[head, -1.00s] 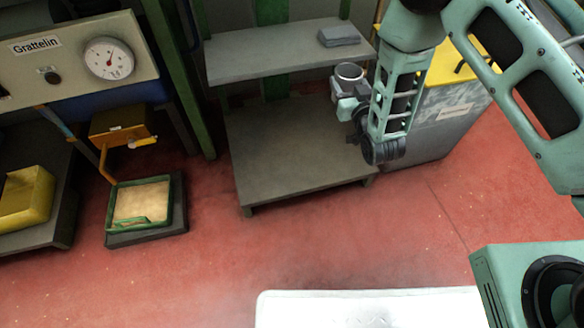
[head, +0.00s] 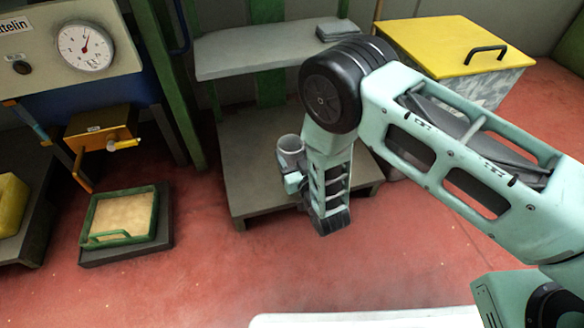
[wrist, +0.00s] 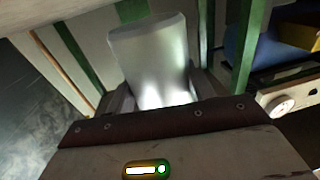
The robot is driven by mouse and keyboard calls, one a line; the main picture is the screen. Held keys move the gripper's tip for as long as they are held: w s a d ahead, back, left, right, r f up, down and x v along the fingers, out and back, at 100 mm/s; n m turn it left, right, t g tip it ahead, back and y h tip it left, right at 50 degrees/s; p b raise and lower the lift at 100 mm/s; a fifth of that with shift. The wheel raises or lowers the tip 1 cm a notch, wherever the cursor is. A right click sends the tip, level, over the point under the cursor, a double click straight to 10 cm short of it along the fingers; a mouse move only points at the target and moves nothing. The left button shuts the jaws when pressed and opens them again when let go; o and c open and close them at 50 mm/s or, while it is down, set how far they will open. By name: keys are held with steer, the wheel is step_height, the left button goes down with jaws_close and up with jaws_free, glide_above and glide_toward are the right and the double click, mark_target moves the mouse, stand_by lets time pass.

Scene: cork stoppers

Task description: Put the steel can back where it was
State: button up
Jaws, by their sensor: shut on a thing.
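The steel can (head: 290,146) is a shiny grey cylinder, seen in front of the grey shelf unit in the head view. My gripper (head: 291,163) is shut on it and holds it roughly upright. In the wrist view the can (wrist: 150,55) stands between the fingers of my gripper (wrist: 158,98), and its lower part is hidden by the gripper body. The can appears over the lower shelf (head: 245,180) in the picture. Its height above that shelf cannot be told.
The upper shelf (head: 255,55) carries a flat grey stack (head: 338,29) at its right; the rest is clear. A yellow-lidded bin (head: 450,42) stands at the right. A green-rimmed tray (head: 152,215) sits on the left floor. A white surface (head: 370,321) is at the front.

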mark_target(292, 163)
steer(key=shift+f+b, duration=1)
steer(key=shift+f, duration=0.7)
steer(key=shift+f, duration=0.2)
steer(key=o, duration=1)
steer(key=shift+r, duration=0.1)
